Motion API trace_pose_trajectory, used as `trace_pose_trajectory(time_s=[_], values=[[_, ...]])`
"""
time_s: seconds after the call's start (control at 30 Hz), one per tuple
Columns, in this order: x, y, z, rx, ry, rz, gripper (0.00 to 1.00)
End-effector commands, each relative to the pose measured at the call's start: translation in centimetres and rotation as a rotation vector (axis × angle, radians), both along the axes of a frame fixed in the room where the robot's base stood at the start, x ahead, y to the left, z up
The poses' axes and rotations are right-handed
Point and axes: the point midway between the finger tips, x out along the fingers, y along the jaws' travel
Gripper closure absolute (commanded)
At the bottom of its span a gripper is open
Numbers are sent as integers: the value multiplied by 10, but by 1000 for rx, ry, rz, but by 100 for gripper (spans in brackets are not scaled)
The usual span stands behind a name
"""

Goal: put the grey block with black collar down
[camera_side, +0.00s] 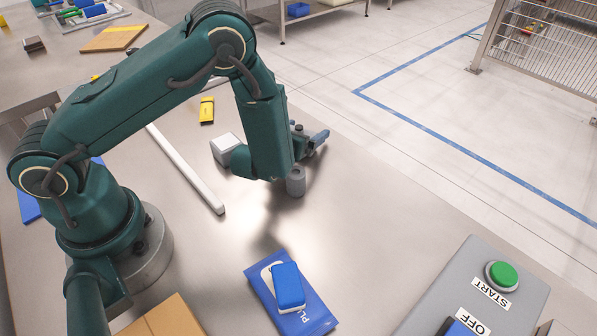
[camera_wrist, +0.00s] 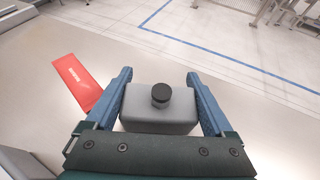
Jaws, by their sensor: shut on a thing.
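The grey block with black collar (camera_wrist: 160,112) sits between the two blue fingers of my gripper (camera_wrist: 159,75) in the wrist view, its round black top piece facing the camera. The fingers are shut on its two sides. In the side view, a blue finger of my gripper (camera_side: 318,138) shows beyond my forearm, low over the steel table, with a small dark knob beside it. My forearm hides most of the block there. I cannot tell whether its underside touches the table.
A red flat box (camera_wrist: 82,82) lies left of my gripper in the wrist view. In the side view, a white block (camera_side: 225,146), a yellow item (camera_side: 206,110) and a white bar (camera_side: 185,168) lie left. A blue box (camera_side: 318,318) and control panel (camera_side: 470,285) are in front.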

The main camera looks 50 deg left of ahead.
Motion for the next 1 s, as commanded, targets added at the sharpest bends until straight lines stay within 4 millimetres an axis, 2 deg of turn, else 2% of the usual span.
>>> trace_pose_trajectory(time_s=[0.43, 0.47, 0.83, 1.0], values=[[0, 0, -6, 0, 0, -1, 73], [0, 0, -5, 0, 0, -1, 2], [-1, -1, 0, 0, -1, -2, 0], [-21, -11, 8, 1, 1, -8, 0]])
